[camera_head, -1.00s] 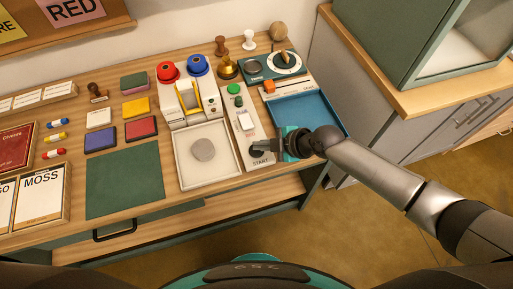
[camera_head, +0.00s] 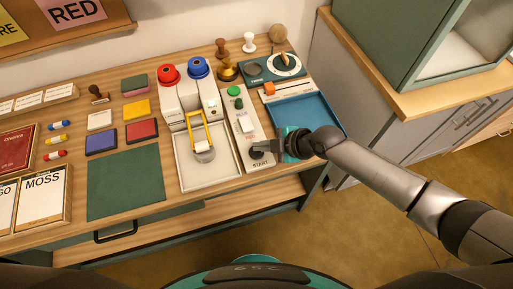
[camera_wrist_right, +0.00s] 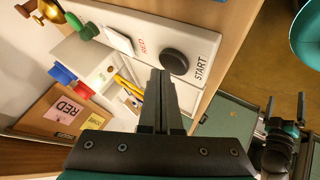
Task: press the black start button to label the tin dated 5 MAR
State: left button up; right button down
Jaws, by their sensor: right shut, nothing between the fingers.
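My right gripper (camera_head: 262,147) is shut and empty at the front end of the white control panel (camera_head: 236,115). In the right wrist view its fingertips (camera_wrist_right: 159,76) overlap the edge of the round black start button (camera_wrist_right: 173,61), marked START; I cannot tell whether they touch it. In the head view the gripper mostly hides the button. A grey tin (camera_head: 204,156) sits in the white tray (camera_head: 215,179), with the yellow frame (camera_head: 197,127) of the labeling machine lowered over it. Its date is not readable. My left gripper (camera_wrist_right: 285,105) shows in the right wrist view, fingers apart.
Red (camera_head: 168,74) and blue (camera_head: 198,67) pots top the machine. A green mat (camera_head: 125,184) lies clear at left.

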aim_at(260, 153)
jog(key=shift+r, duration=0.3)
notch_tip(260, 153, up, 5)
jog(key=p, duration=0.4)
dwell(0.4)
dwell(0.6)
